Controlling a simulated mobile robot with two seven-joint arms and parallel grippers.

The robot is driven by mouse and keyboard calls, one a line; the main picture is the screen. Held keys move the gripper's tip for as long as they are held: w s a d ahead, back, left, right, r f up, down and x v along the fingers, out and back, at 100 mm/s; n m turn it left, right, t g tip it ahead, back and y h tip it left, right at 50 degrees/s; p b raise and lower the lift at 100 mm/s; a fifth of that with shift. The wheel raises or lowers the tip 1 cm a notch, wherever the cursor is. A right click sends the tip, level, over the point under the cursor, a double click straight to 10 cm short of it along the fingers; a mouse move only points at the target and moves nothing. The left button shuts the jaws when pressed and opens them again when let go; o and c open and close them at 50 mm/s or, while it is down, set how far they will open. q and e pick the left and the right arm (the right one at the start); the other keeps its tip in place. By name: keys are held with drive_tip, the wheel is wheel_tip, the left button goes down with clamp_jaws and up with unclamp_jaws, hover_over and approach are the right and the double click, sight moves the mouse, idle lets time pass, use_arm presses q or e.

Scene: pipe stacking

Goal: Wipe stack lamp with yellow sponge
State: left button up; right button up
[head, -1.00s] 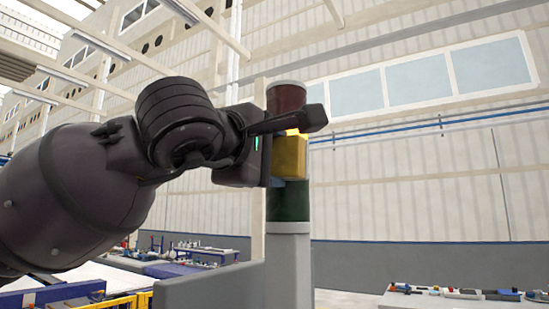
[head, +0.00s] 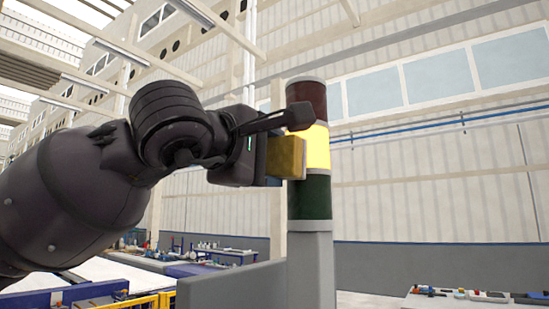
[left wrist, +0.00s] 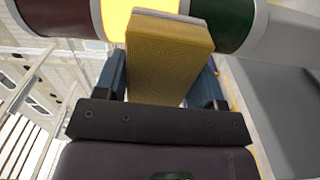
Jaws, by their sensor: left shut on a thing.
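The stack lamp (head: 318,150) stands upright, with a dark red section on top, a brightly lit yellow section in the middle and a dark green section below. My left gripper (head: 288,148) is shut on the yellow sponge (head: 290,158), just left of the lit section. The sponge overlaps that section's left edge in the head view. In the left wrist view the sponge (left wrist: 168,50) sits between the blue-grey fingers, its far end in front of the glowing section (left wrist: 117,18). I cannot tell whether they touch. My right gripper is not in view.
The lamp stands on a grey post (head: 312,265) joined to a grey panel (head: 235,288) on its left. Yellow railings (head: 145,302) and workbenches lie at the lower left. A table with small items (head: 475,298) is at the lower right. Space right of the lamp looks clear.

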use_arm(q)
drive_tip(key=shift+v, duration=2.25)
drive_tip(key=shift+s+r, duration=0.1)
drive_tip(key=shift+v, duration=1.45)
